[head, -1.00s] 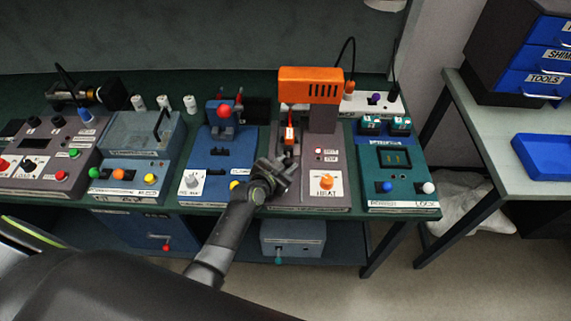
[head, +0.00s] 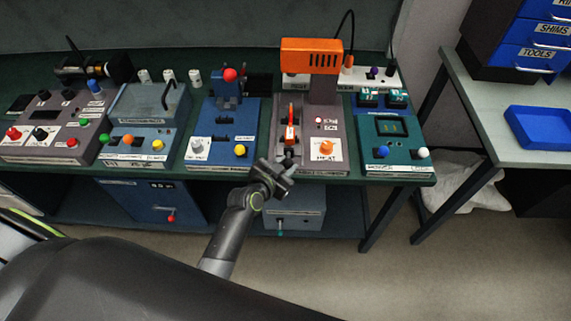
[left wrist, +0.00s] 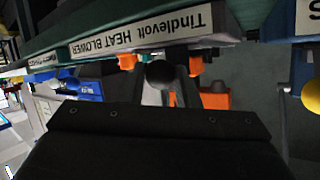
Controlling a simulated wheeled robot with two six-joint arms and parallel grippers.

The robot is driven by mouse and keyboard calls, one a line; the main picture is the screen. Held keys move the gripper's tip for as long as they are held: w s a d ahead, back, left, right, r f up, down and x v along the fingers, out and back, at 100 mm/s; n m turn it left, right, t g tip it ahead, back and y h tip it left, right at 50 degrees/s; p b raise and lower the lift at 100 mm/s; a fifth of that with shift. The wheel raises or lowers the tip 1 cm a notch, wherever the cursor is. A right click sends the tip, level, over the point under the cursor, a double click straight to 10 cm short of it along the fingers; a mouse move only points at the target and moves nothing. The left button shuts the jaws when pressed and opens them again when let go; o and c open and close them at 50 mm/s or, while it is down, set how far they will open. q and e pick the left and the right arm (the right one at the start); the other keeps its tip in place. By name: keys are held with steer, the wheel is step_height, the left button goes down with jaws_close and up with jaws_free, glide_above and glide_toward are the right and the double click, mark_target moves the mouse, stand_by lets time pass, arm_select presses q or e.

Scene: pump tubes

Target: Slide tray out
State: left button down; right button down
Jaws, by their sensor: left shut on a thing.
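The heat blower station (head: 338,160) has an orange blower head (head: 312,57) over its back. A narrow tray (head: 285,157) lies in its left slot, with an orange and white piece (head: 291,133) on it. My left gripper (head: 278,174) is at the station's front edge, at the tray's front end. It is shut on the tray's handle; its fingers mostly hide the grip. In the left wrist view a dark round knob (left wrist: 160,73) shows just beyond the gripper, below the "HEAT BLOWER" label. Orange parts (left wrist: 215,100) show around it. My right gripper is out of view.
A blue station (head: 222,145) with a red ball lever stands left of the blower, and a green station (head: 395,150) stands right. A grey box (head: 294,212) sits on the shelf below. Open space lies in front of the bench edge.

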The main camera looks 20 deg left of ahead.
arm_select(q)
steer(key=c, duration=1.4)
jaws_free()
steer(key=shift+o, duration=1.5)
steer(key=shift+s, duration=0.1)
steer(key=b+v, duration=0.3)
steer(key=v, duration=1.4)
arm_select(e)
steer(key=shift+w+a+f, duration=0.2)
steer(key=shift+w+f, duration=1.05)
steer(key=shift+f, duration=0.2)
arm_select(q)
steer(key=shift+s, duration=0.1)
